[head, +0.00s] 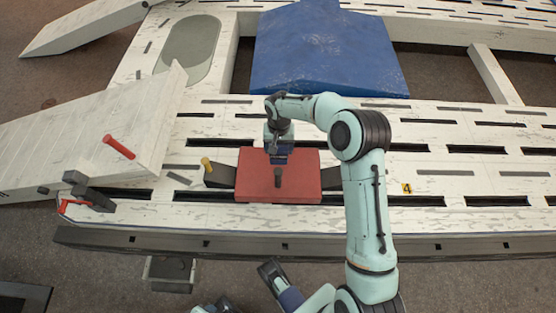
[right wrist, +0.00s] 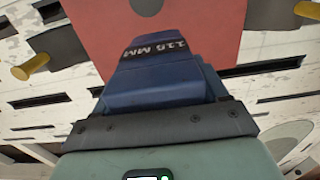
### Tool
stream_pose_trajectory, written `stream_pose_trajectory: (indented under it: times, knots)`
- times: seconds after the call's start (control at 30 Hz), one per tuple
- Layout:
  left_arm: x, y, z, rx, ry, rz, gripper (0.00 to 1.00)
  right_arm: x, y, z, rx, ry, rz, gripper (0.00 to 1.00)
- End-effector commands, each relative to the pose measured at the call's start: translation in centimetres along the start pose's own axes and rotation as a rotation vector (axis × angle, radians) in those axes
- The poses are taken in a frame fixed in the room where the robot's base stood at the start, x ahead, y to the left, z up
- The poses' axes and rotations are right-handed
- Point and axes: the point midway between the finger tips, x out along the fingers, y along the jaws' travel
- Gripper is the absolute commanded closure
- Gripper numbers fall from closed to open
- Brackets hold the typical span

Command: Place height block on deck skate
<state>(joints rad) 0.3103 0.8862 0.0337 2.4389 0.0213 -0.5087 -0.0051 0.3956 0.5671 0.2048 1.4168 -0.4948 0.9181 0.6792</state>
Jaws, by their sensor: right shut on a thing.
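The height block (right wrist: 158,72) is dark blue with an upside-down "115 MM" label in the right wrist view. My right gripper (head: 279,147) is shut on it, and it shows just below the jaws in the head view (head: 279,159). The red slab that looks like the deck skate (head: 300,185) lies on the pale slotted deck, with a dark peg near its middle. The gripper and block are over its far part. I cannot tell whether the block touches the slab.
Dark arms flank the red slab, and a yellow peg (head: 207,164) stands at its left. A pale ramp with a red handle (head: 119,147) is farther left. A large blue block (head: 325,55) stands behind. A yellow "4" tag (head: 407,188) marks the deck at right.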

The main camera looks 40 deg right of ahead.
Motion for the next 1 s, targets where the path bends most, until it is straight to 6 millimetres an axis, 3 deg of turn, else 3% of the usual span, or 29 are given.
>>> stream_pose_trajectory:
  times: [0.1,0.43,0.67,1.0]
  knots:
    - [0.6,-0.2,-0.7,-0.002,0.020,-0.001,0.57,2.2,-0.1,-0.1,0.000,0.001,-0.002,0.97]
    - [1.0,-0.4,-1.5,-0.004,0.042,-0.002,0.57,4.4,-0.1,-0.1,-0.001,0.003,-0.002,0.97]
    - [1.6,-0.7,-2.5,-0.006,0.071,-0.004,0.57,7.5,-0.1,-0.1,0.001,0.002,-0.002,0.97]
    - [1.7,-0.7,-2.7,-0.006,0.076,-0.004,0.57,7.8,-0.1,-0.1,0.000,0.005,-0.003,0.97]
